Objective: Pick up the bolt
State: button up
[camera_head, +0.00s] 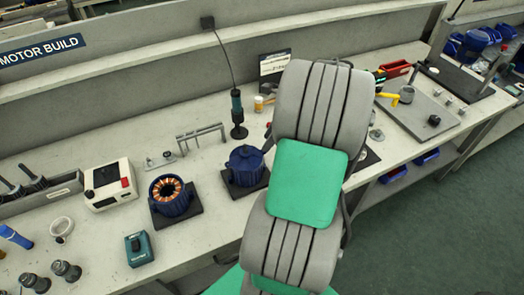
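I cannot make out the bolt for certain. Several small metal parts (448,101) lie on a grey board (400,112) at the right of the bench, but they are too small to tell apart. My arm, grey with green panels, rises through the middle of the view and covers part of the bench. My gripper does not show.
The long bench (210,235) holds a motor stator with copper windings (168,190), a blue motor housing (245,160), a white meter box (108,184), a teal box (138,248) and a hanging screwdriver (237,115). Green floor (430,230) is clear at the lower right.

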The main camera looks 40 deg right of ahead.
jog(key=shift+x, duration=1.05)
jog(key=shift+c, duration=0.6)
grip_shut()
